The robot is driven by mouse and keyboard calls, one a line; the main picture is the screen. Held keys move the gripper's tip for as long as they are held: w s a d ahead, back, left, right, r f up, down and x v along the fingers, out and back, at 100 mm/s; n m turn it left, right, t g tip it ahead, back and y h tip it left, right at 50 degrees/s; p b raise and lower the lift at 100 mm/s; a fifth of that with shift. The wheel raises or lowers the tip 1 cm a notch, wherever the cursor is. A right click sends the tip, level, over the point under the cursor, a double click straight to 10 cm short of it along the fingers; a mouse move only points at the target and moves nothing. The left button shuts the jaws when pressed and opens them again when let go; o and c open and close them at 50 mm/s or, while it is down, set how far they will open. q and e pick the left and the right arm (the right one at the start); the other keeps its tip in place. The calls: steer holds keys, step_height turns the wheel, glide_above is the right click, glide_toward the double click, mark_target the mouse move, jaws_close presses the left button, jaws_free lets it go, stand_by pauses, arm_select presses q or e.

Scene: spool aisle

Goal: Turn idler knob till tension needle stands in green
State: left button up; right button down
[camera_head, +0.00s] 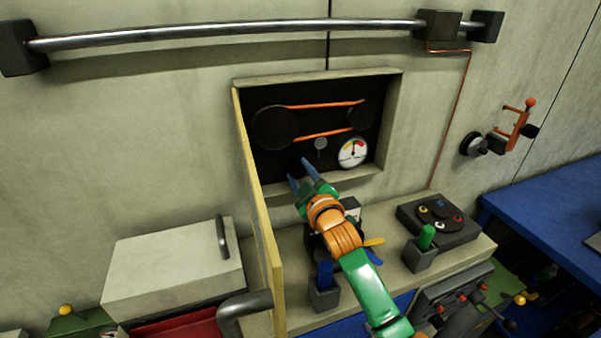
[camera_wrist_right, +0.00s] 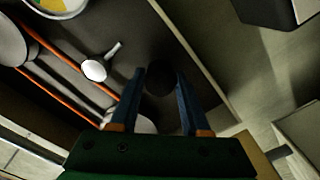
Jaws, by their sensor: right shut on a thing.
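The dark idler knob (camera_wrist_right: 160,79) is on the black back panel of a wall recess. My right gripper (camera_head: 298,172) reaches into the recess; in the wrist view its blue fingers (camera_wrist_right: 160,82) are shut on the knob, one on each side. The tension gauge (camera_head: 353,152) is a white dial with coloured sectors at the recess's lower right. Its needle is too small to read with certainty. In the wrist view only part of the gauge (camera_wrist_right: 62,5) shows, cut by the top edge. My left gripper is not in view.
Orange belt runs (camera_head: 322,104) and a small pale pulley (camera_head: 320,143) lie near the gripper. An open yellow-edged door (camera_head: 262,215) stands left of my arm. The ledge below holds a green-handled holder (camera_head: 420,252) and a dark button box (camera_head: 438,220).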

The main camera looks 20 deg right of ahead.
steer(key=shift+r, duration=0.3)
steer(key=c, duration=0.7)
jaws_free()
steer(key=o, duration=0.3)
steer(key=shift+w+f, duration=0.15)
steer(key=shift+f, duration=0.1)
steer(key=shift+s+f, duration=0.1)
steer(key=shift+s, duration=0.4)
steer(key=b, duration=0.2)
glide_toward(300, 174)
steer(key=w, duration=0.3)
